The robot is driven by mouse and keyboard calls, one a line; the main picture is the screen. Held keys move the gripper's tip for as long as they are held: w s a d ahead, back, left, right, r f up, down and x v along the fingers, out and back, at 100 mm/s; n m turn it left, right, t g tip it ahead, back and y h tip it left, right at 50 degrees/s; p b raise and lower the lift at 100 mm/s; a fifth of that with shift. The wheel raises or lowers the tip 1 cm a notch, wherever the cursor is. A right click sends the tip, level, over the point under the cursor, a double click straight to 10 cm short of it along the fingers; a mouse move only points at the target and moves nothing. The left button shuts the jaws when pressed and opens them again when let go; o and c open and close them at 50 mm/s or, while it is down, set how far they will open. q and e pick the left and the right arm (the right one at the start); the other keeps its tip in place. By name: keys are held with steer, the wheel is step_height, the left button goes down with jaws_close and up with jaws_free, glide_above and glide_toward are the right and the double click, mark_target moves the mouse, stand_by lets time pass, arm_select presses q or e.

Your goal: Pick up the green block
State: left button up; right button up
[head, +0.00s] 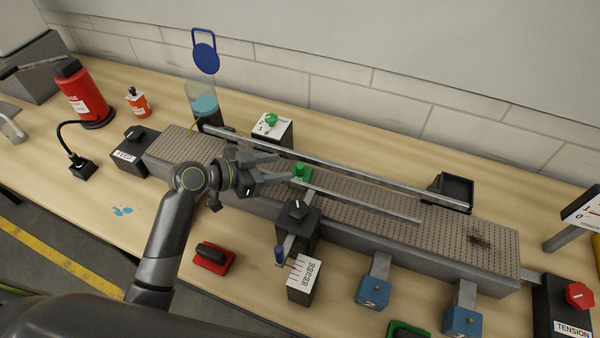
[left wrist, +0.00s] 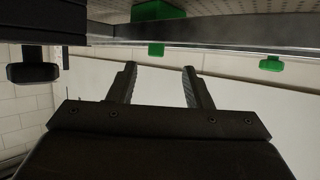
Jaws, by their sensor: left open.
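The green block (head: 302,172) stands on the perforated conveyor belt (head: 345,205), close to the metal guide rails. My left gripper (head: 286,166) is open and empty, reaching in from the left, with its fingertips just left of the block. In the left wrist view, which looks upside down, the block (left wrist: 158,11) is at the top centre, partly hidden by a rail. There the two open fingers (left wrist: 160,84) point toward it, with a gap between fingertips and block. My right gripper is not in view.
Long metal rails (head: 330,165) run along the belt. A black switch box (head: 297,228) stands in front of the block. A white box with a green knob (head: 271,120) is behind the belt, and a black tray (head: 451,188) is at the back right.

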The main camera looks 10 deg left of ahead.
mark_target(298, 166)
arm_select(q)
steer(key=p+x, duration=0.2)
steer(key=x, duration=0.1)
steer(key=shift+s+d, duration=0.1)
steer(key=shift+d, duration=0.3)
steer(key=shift+w+d+f, duration=0.4)
steer(key=c, duration=0.9)
jaws_close()
